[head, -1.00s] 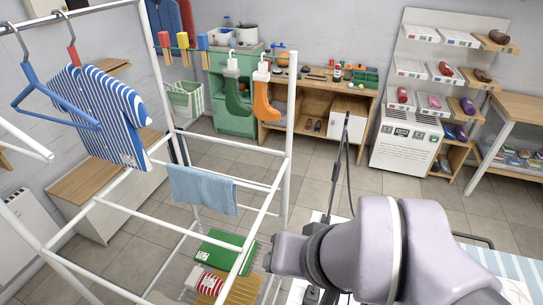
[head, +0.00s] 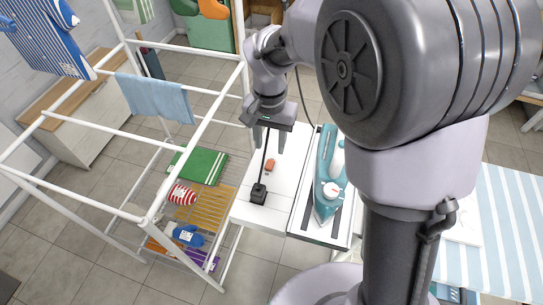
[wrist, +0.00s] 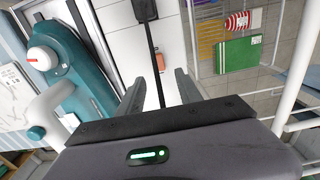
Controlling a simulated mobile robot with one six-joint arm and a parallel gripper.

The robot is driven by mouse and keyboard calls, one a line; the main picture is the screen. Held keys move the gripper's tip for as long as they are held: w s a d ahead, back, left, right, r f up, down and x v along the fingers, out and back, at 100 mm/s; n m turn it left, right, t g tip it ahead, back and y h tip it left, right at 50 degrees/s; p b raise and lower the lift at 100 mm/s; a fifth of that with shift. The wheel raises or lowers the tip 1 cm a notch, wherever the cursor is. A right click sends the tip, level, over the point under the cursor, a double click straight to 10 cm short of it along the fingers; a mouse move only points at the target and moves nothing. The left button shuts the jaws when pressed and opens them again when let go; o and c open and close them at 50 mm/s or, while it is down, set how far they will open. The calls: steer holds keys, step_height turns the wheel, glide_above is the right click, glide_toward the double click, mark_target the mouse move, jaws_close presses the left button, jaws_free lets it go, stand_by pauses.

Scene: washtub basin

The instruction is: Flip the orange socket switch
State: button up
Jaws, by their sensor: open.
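The orange socket switch (head: 270,165) is a small orange block on a white panel (head: 250,212) left of the iron in the head view. In the wrist view the orange switch (wrist: 160,63) shows just ahead of the fingers, with a paler orange-pink patch beside it. My gripper (head: 268,145) is above the panel, pointing down toward the switch, with its fingers apart and nothing held. In the wrist view my gripper (wrist: 159,80) has its fingers on either side of the line to the switch. I cannot tell the switch's position.
A thin black rod rises from a black block (head: 258,193) on the panel and passes close to my fingers. A teal iron (head: 328,175) lies to the right. A white rack with a blue towel (head: 155,97) stands left; folded green cloth (head: 198,163) lies on its lower shelf.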

mark_target(271, 162)
step_height(271, 162, down, 6)
steer(key=shift+f+b, duration=0.25)
steer(key=shift+b, duration=0.8)
